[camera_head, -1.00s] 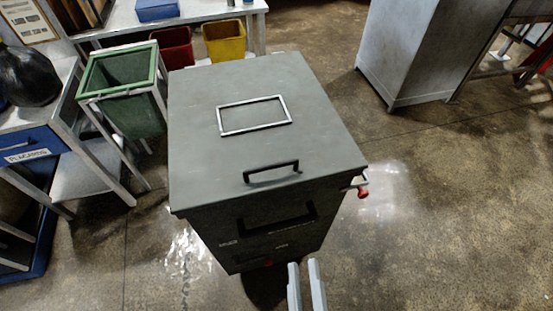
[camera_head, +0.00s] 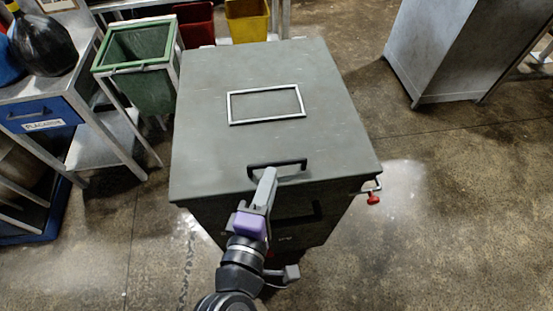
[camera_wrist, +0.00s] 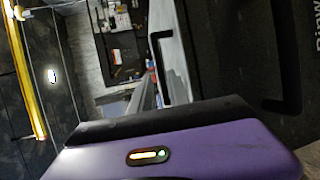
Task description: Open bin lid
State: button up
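The grey bin lid (camera_head: 225,148) is closed flat on top of the dark bin (camera_head: 305,225). A black bar handle (camera_head: 277,164) stands near the lid's front edge. My gripper (camera_head: 266,182) is at the front edge, its fingertips just in front of and slightly left of the handle in the picture. The fingers appear narrowly open, seen nearly edge-on, and nothing shows between them. In the wrist view, the grey fingers (camera_wrist: 146,94) point away, beside the lid's black handle (camera_wrist: 163,70). Contact with the handle cannot be made out.
A second black handle (camera_head: 297,214) is on the bin's front, partly behind my arm. A red knob (camera_head: 373,199) sticks out at the bin's right. A green bin (camera_head: 150,88) and a table stand left. A grey cabinet (camera_head: 455,50) stands back right; floor at right is clear.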

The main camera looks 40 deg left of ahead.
aim_at(276, 163)
jog(key=x, duration=0.6)
jog(key=shift+p, duration=0.35)
grip_shut()
jog(key=shift+s, duration=0.1)
dwell(1.0)
